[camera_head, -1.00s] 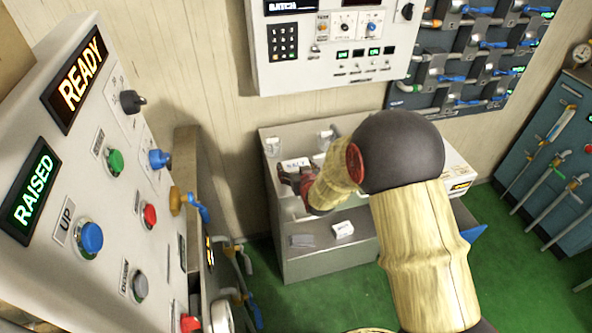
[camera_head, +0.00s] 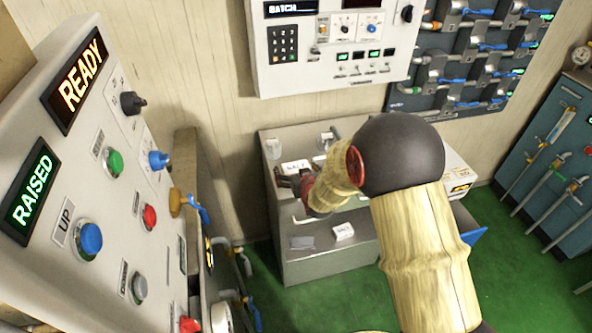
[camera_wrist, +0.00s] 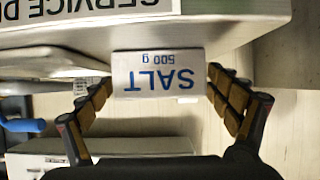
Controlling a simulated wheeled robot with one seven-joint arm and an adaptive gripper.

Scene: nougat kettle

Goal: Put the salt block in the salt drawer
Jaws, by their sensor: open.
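The salt block (camera_wrist: 158,75), white with blue "SALT 500 g" lettering, appears upside down between the fingers of my gripper (camera_wrist: 160,92) in the wrist view. The fingers are open, one on each side, with narrow gaps at the block's sides. In the head view a white piece marked "SALT" (camera_head: 295,167) shows just beyond my gripper (camera_head: 285,180), over the grey bench unit (camera_head: 330,262). My arm hides part of this unit. A pale handle-like bar (camera_head: 303,221) shows on it below the gripper; I cannot tell which drawer it belongs to.
A control panel (camera_head: 110,180) stands close at left. A wall panel (camera_head: 335,50) hangs above the bench. Green floor (camera_head: 345,293) is clear in front.

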